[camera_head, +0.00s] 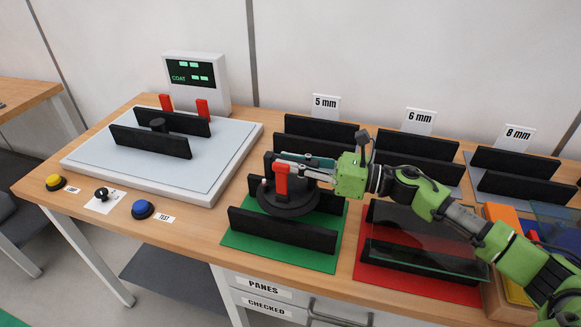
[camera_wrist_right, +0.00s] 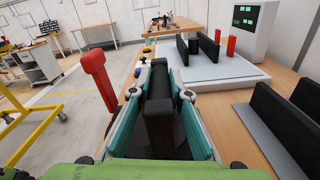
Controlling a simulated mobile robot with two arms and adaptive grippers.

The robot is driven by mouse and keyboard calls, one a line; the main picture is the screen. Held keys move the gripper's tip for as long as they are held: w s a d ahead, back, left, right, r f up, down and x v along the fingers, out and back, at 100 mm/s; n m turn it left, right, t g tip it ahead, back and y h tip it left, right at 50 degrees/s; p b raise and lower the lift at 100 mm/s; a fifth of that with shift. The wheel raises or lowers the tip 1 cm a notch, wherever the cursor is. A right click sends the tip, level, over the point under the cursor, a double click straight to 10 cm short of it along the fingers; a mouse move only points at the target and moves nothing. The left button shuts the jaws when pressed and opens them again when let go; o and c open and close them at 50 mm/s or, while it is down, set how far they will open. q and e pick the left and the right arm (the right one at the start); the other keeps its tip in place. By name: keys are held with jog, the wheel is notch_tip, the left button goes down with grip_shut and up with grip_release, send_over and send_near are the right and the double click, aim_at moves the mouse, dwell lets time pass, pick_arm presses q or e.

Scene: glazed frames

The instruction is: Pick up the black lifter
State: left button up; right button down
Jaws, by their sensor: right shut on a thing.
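The black lifter (camera_head: 288,204) has a round black base, an upright black handle and a red lever (camera_head: 281,182). It is at the green mat (camera_head: 285,255), between two black slotted rails. My right gripper (camera_head: 292,168) reaches in from the right and is shut on the lifter's handle. In the right wrist view, the teal finger pads (camera_wrist_right: 158,125) lie on both sides of the black handle (camera_wrist_right: 159,125), with the red lever (camera_wrist_right: 98,75) to the left. The lifter's underside is hidden, so I cannot tell if it touches the mat. My left gripper is not in view.
A red mat (camera_head: 400,280) with a glass pane (camera_head: 425,240) leaning on rails lies right of the green mat. Labelled racks stand behind. A grey platform (camera_head: 215,185) with rails and a display (camera_head: 195,75) is at left, with yellow and blue buttons (camera_head: 143,209) before it.

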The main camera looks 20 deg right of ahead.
aim_at(301, 191)
jog(key=s+d+r+p, duration=0.2)
jog(key=s+r, duration=0.3)
jog(key=s, duration=0.1)
jog(key=s+d+r+p, duration=0.1)
jog(key=s+r+p, duration=0.1)
jog(key=s+r, duration=0.4)
jog(key=shift+s+d+p, duration=0.3)
jog(key=shift+s+d, duration=0.05)
jog(key=shift+s, duration=0.45)
